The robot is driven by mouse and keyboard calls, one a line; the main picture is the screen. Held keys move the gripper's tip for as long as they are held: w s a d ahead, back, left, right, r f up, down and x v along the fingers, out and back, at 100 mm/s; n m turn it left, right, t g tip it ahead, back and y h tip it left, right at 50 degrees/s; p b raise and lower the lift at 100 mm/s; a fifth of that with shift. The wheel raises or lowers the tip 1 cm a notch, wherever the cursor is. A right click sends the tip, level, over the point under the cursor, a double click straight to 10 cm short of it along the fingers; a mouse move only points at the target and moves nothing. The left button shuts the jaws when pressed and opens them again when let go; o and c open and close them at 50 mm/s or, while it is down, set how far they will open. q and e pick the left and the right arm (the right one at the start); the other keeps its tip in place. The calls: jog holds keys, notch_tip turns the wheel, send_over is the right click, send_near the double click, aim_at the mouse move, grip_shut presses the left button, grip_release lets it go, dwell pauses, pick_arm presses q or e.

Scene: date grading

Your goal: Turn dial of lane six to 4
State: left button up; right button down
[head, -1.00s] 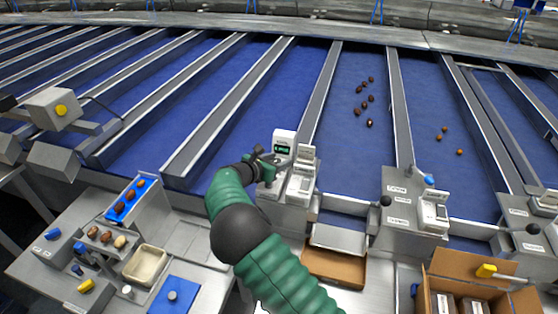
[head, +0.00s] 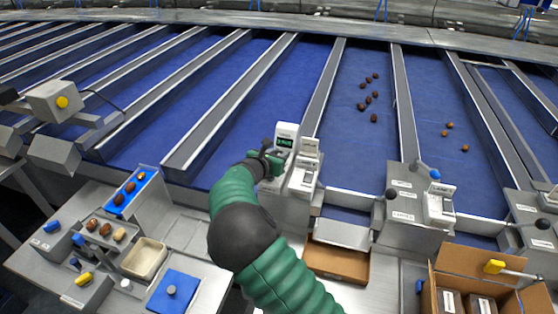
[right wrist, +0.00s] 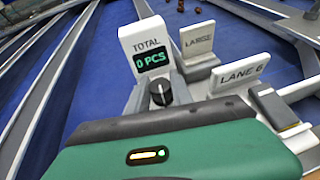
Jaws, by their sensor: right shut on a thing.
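The lane six unit is a grey post with a white display (head: 287,134) reading "0 PCS" in green; it also shows in the right wrist view (right wrist: 152,55). Below the display is the black dial (right wrist: 160,92) with a pale pointer mark; its number scale cannot be read. A white "LANE 6" plate (right wrist: 240,73) and a "LARGE" plate (right wrist: 198,40) stand beside it. My right gripper (head: 272,160) is at the front of this unit, shut on the dial. Its fingertips are largely hidden behind its green housing in the wrist view. My left gripper is not in view.
A neighbouring lane post (head: 402,208) with a black-knobbed lever stands to the right. A cardboard tray (head: 335,262) lies below lane six. Dates (head: 368,97) lie on the blue belt behind. A bench with a cream tray (head: 146,257) and blue pad (head: 174,292) is at left.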

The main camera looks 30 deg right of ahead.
jog(key=shift+w+a+r+n+t, duration=0.1)
jog(key=shift+n+t, duration=0.2)
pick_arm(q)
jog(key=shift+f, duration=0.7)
pick_arm(e)
jog(key=shift+r, duration=0.25)
jog(key=c, duration=1.1)
grip_release()
jog(key=shift+f, duration=0.1)
jog(key=shift+f, duration=0.1)
